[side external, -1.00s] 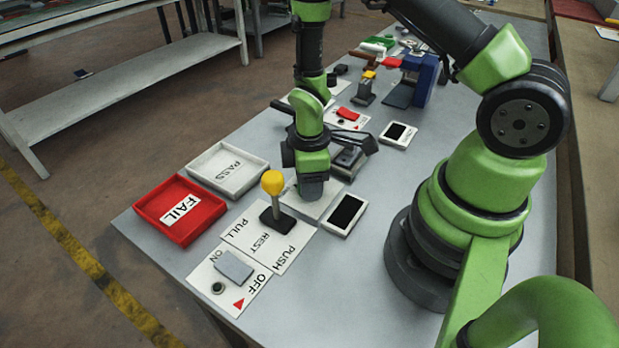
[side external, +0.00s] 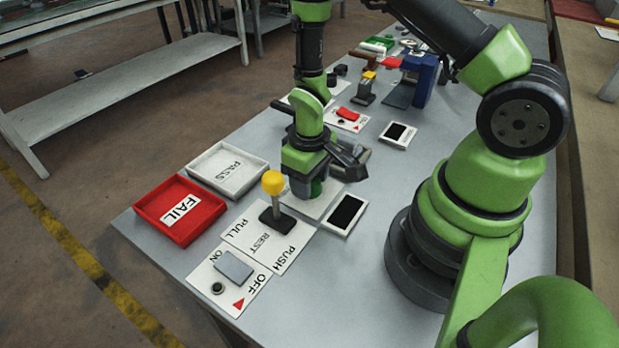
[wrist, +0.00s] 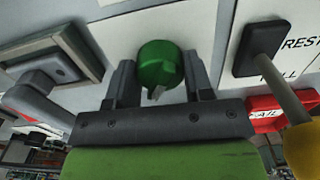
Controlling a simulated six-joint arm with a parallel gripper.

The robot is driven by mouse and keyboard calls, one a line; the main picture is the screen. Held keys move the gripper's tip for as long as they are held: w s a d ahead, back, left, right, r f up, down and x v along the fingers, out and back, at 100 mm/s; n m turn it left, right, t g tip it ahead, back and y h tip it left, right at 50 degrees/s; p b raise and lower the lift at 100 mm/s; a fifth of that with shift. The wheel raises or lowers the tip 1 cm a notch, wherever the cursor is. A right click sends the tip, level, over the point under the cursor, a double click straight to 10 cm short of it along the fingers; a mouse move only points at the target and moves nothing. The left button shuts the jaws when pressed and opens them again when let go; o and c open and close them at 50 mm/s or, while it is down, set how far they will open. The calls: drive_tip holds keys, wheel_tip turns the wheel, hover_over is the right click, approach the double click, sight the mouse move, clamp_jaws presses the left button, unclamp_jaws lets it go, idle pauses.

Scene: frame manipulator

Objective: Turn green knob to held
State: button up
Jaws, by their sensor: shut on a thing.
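The green knob (wrist: 160,64) is round with a pale pointer mark at its lower edge in the wrist view. It sits on a white plate (wrist: 205,28), which also shows in the side external view (side external: 321,204). My gripper (wrist: 160,80) points down over the plate, its two dark fingers on either side of the knob and shut on it. In the side external view, my gripper (side external: 309,190) covers most of the knob. I cannot read any position labels around the knob.
A yellow-topped lever (side external: 273,184) stands close by on its PULL/REST/PUSH plate. A dark-screened display (side external: 346,212) is on the other side. A red FAIL tray (side external: 180,234), a white PASS tray (side external: 200,168) and an ON/OFF switch plate (side external: 243,291) lie around.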

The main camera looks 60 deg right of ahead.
drive_tip(key=shift+m, duration=0.3)
drive_tip(key=o, duration=0.9)
drive_tip(key=shift+r, duration=0.1)
wheel_tip(320, 180, up, 10)
drive_tip(key=shift+f, duration=0.1)
